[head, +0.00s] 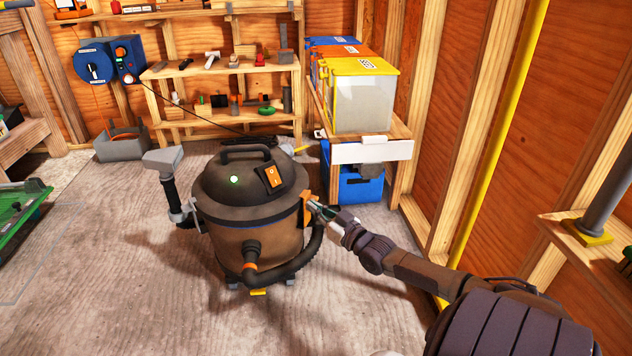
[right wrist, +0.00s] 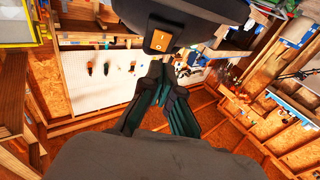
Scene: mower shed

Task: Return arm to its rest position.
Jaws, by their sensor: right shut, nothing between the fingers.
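My right arm reaches in from the lower right of the head view. Its gripper (head: 318,208) is at the right side of a brown and black shop vacuum (head: 240,210), close to its side; whether they touch cannot be told. The right gripper's fingers (right wrist: 160,98) are shut and empty in the right wrist view, just below the vacuum's dark lid (right wrist: 190,14) with its orange switch (right wrist: 160,40). A green light glows on the lid in the head view. My left gripper is not in view.
A wooden shelf stand (head: 408,150) with lidded bins (head: 362,100) stands behind the vacuum. A wooden shelf (head: 222,70) with tools is at the back. A wooden ledge (head: 590,262) with a grey post is at the right. The floor in front of the vacuum is clear.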

